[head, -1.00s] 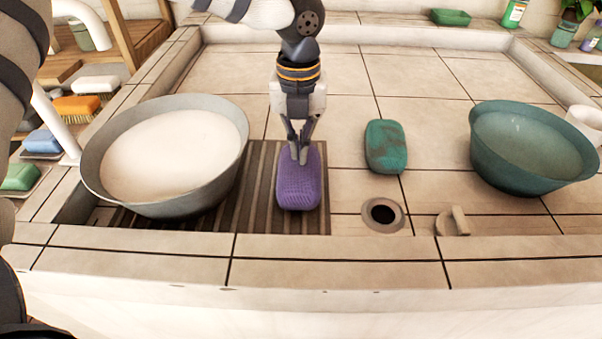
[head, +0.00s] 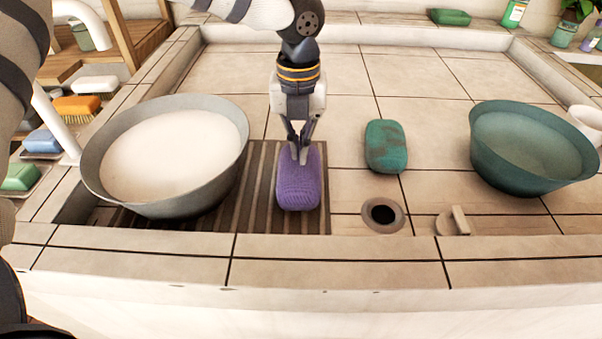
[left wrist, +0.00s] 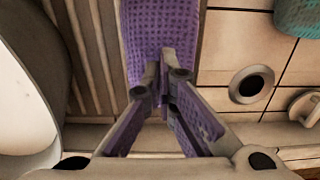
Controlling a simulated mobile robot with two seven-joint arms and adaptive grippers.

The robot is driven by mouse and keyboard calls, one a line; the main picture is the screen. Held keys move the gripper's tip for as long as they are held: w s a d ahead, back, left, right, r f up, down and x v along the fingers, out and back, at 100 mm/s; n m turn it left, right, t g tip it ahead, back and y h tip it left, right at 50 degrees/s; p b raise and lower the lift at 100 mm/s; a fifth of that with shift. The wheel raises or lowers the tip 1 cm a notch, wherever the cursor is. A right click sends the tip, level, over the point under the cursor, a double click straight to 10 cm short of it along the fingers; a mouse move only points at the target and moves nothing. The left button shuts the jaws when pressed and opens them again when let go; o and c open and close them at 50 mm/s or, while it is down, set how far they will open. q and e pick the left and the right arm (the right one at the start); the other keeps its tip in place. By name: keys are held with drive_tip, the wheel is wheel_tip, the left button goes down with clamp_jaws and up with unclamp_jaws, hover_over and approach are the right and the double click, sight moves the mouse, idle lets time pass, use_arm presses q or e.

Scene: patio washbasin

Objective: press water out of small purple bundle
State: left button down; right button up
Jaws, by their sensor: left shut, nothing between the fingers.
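The small purple bundle (head: 298,187) lies on the dark slatted rack in the basin, right of the grey bowl. It has a knitted texture and also shows in the left wrist view (left wrist: 160,35). My left gripper (head: 299,158) points down at the bundle's upper part. Its fingertips are together with nothing between them and appear to touch the bundle's top. In the left wrist view the fingertips (left wrist: 163,78) are over the bundle and hide part of it. My right gripper is not in view.
A grey bowl (head: 92,165) of whitish liquid stands at left on the slatted rack (head: 262,205). A green bundle (head: 386,147), a drain hole (head: 383,213), a plug (head: 456,221) and a teal bowl (head: 482,160) of water are at right. Tiles behind are clear.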

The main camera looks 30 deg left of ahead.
use_arm(q)
drive_tip(key=shift+f, duration=1.05)
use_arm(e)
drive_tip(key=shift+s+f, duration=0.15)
use_arm(q)
drive_tip(key=shift+s+f, duration=0.25)
drive_tip(key=shift+f, duration=0.15)
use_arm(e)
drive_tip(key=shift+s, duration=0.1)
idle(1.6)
use_arm(q)
wheel_tip(320, 180, up, 9)
drive_tip(key=p, duration=0.2)
drive_tip(key=shift+w+f, duration=0.15)
drive_tip(key=shift+w, duration=0.1)
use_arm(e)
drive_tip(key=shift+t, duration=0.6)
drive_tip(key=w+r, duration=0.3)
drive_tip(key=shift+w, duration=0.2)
